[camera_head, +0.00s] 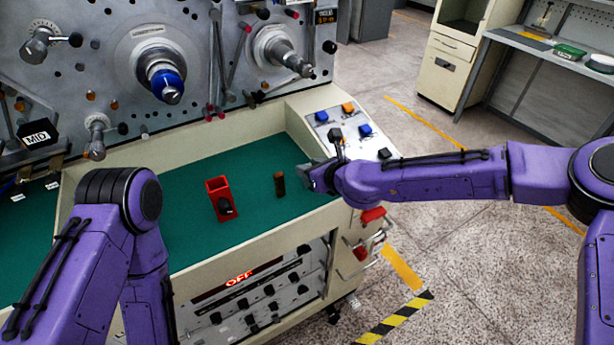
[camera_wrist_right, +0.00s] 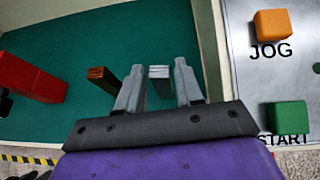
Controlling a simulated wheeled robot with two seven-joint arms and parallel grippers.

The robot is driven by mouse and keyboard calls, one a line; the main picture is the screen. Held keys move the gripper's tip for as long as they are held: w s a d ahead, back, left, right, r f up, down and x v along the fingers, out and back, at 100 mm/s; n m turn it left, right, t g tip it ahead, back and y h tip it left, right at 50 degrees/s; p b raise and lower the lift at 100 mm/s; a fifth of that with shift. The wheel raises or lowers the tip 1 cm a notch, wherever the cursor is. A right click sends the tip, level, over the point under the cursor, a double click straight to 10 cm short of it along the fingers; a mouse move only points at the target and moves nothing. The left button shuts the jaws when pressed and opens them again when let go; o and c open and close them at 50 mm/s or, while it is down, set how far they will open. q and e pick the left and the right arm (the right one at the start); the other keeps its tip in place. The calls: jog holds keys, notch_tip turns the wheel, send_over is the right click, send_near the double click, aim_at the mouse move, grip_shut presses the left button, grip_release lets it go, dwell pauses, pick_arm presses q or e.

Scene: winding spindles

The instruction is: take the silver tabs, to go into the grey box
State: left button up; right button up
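A small silver tab (camera_wrist_right: 160,72) stands on the green surface in the right wrist view, between the two fingers of my right gripper (camera_wrist_right: 158,78). The fingers are apart, with a thin gap showing on each side of the tab. In the head view my right gripper (camera_head: 308,176) is low over the right end of the green surface and hides the tab there. My left arm (camera_head: 120,205) shows at the left, but its gripper is out of view. I cannot make out a grey box for certain.
A red open holder (camera_head: 220,198) and a small dark brown block (camera_head: 279,185) stand on the green worktop (camera_head: 180,240), left of my right gripper. The button panel (camera_head: 345,125) is close on the right. The spindle machine (camera_head: 150,50) rises behind.

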jog(key=c, duration=0.4)
jog(key=shift+r, duration=0.1)
notch_tip(320, 180, up, 4)
jog(key=p, duration=0.3)
dwell(0.4)
jog(key=shift+s+d+b, duration=0.15)
jog(key=shift+s+d, duration=1)
jog(key=shift+s, duration=0.5)
jog(key=shift+s+d+b, duration=0.1)
jog(key=shift+s+d, duration=1.05)
jog(key=shift+s, duration=0.55)
jog(key=shift+s+d+b, duration=0.15)
jog(key=shift+s+d, duration=1)
jog(key=shift+s, duration=0.5)
